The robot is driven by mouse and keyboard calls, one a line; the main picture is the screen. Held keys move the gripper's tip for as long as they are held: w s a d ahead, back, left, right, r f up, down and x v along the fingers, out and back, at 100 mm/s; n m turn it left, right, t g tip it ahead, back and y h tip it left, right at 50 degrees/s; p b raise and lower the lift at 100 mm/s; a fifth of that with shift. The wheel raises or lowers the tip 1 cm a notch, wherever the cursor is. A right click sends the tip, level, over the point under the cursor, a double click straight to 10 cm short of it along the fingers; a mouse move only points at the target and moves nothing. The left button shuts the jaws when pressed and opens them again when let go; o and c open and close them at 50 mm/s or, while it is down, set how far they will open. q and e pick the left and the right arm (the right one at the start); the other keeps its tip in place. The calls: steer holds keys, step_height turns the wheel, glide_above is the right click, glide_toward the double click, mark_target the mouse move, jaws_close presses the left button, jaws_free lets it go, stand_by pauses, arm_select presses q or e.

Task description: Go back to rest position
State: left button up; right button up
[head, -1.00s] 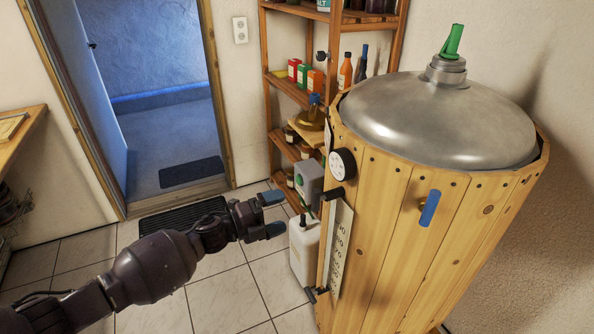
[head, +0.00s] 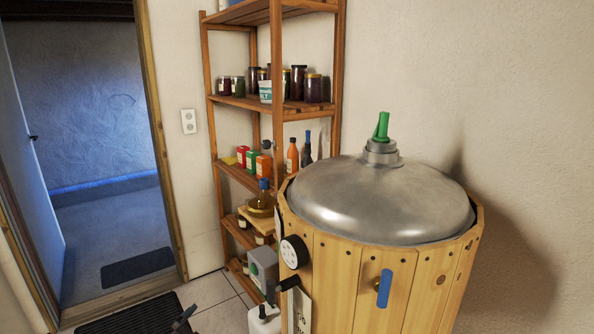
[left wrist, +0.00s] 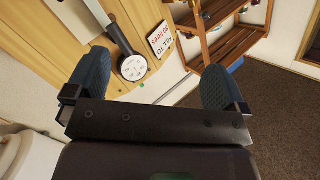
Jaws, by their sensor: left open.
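My left gripper shows in the left wrist view (left wrist: 155,66), with its two dark blue-grey fingers spread wide and nothing between them. In the head view only a small dark tip, likely part of this gripper (head: 183,321), shows at the bottom edge, over the floor left of the wooden barrel (head: 338,270). In the left wrist view the barrel's wooden staves and round dial (left wrist: 133,68) lie beyond the fingers. My right gripper is in neither view.
The barrel has a domed metal lid (head: 380,200), a green spout (head: 381,126) and a blue-handled tap (head: 384,288). Behind it stands a wooden shelf (head: 240,102) with jars and bottles. A white jug (head: 264,320) stands by the barrel. An open doorway (head: 90,150) is at left.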

arm_select(q)
steer(key=s+a+f+n+g+y, duration=0.1)
steer(key=s+a+f+n+y, duration=0.1)
steer(key=s, duration=0.6)
steer(key=s+a+f+n+g+y, duration=0.2)
steer(key=s+a+f+n, duration=0.1)
steer(key=s+f, duration=0.4)
steer(key=s+a+f+n+g+y, duration=0.1)
steer(key=s+a+f+n, duration=0.2)
steer(key=s, duration=0.6)
step_height(320, 180, down, 2)
steer(key=shift+s+a+f+n+y, duration=0.2)
steer(key=shift+s+n+y, duration=0.15)
steer(key=shift+n, duration=0.35)
steer(key=shift+w, duration=0.1)
